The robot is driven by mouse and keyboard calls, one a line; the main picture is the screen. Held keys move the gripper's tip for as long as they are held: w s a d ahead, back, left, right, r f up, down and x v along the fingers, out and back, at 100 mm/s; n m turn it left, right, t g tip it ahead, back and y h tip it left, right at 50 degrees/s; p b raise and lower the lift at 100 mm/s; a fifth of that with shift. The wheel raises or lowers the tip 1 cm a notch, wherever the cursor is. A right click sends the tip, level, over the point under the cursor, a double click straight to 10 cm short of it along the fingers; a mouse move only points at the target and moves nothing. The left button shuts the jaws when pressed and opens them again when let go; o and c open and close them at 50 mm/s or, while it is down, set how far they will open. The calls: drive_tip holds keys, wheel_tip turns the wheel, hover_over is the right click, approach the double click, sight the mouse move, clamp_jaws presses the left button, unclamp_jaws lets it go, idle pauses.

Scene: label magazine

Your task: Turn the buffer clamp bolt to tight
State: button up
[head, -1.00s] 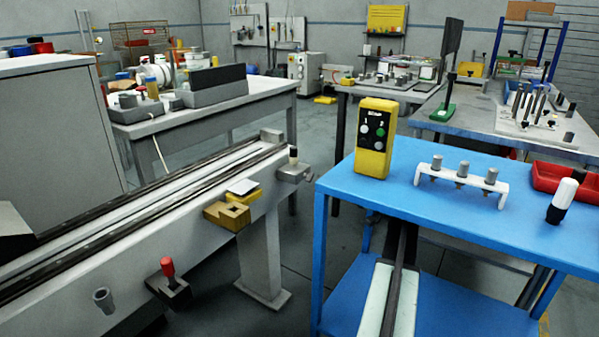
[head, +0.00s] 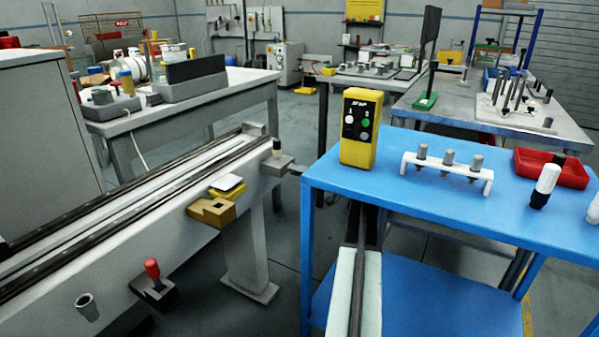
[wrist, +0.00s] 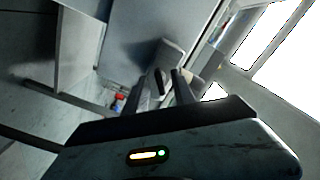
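A grey block (head: 277,163) with a small upright black-and-white post (head: 277,147) sits at the far end of the long grey rail machine (head: 130,240) in the head view. A red-topped knob (head: 152,268) on a dark block is on the machine's near side. I cannot tell for certain which of these is the buffer clamp bolt. My gripper (wrist: 163,90) shows in the wrist view, its two dark fingers apart with nothing clearly held between them. It is not clearly seen in the head view, so its place relative to the bolt cannot be told.
A blue table (head: 440,200) on the right holds a yellow button box (head: 361,128), a white rack (head: 447,168) with grey pegs, a white-and-black handle (head: 545,186) and a red tray (head: 551,168). A yellow bracket (head: 212,211) juts from the machine. Floor shows between machine and table.

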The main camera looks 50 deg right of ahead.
clamp_jaws()
drive_tip(key=m, duration=0.5)
unclamp_jaws()
drive_tip(key=v, duration=0.7)
drive_tip(key=shift+s, duration=0.4)
drive_tip(key=shift+d, duration=0.1)
